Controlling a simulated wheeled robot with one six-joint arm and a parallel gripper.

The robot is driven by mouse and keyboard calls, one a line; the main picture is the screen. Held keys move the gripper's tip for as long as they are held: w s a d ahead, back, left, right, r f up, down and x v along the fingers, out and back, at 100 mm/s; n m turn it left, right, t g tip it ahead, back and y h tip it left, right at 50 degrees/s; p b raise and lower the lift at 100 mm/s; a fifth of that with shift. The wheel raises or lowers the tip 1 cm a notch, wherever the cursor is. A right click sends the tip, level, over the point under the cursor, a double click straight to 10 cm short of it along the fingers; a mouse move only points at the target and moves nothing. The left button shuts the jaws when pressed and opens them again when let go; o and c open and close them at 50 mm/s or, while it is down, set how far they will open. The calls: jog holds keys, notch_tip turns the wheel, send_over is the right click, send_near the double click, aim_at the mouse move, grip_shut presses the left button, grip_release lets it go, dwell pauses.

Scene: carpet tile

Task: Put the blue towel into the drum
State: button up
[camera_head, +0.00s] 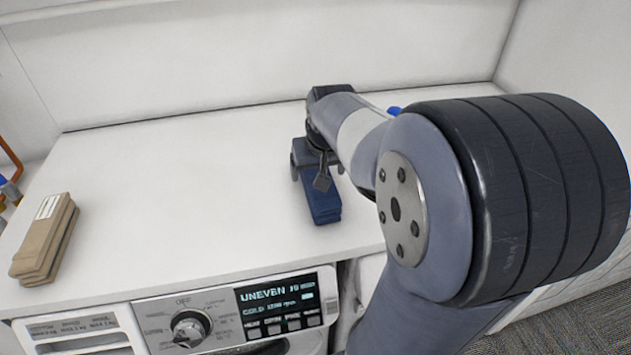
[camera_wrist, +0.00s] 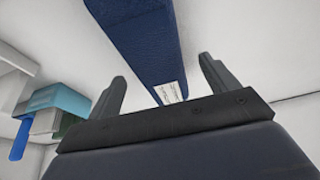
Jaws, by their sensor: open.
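The blue towel (camera_head: 325,208) lies folded on the white top above the washing machine, right of centre. In the wrist view the towel (camera_wrist: 142,40) runs lengthwise between the two fingers, with a white label at its near end. My gripper (camera_head: 318,172) is over the towel's far part, and the arm hides some of it. In the wrist view the gripper's fingers (camera_wrist: 161,70) are spread, one on each side of the towel, with gaps showing. The washing machine's front panel (camera_head: 240,310) shows below the top's front edge. The drum's inside is out of view.
A stack of beige folded cloth (camera_head: 45,238) lies at the top's left. A small blue item (camera_head: 394,110) shows behind my arm. A teal box (camera_wrist: 58,96) shows in the wrist view. Walls stand behind and to the right. The top's middle is clear.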

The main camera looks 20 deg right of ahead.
aim_at(317, 171)
jog(key=shift+p+x, duration=0.6)
jog(key=shift+x, duration=2.1)
jog(key=shift+w+r, duration=0.1)
jog(key=shift+c, duration=0.5)
jog(key=c, duration=1.4)
notch_tip(317, 171, up, 10)
jog(key=shift+r+b, duration=0.1)
jog(key=shift+b, duration=0.3)
jog(key=shift+c, duration=0.2)
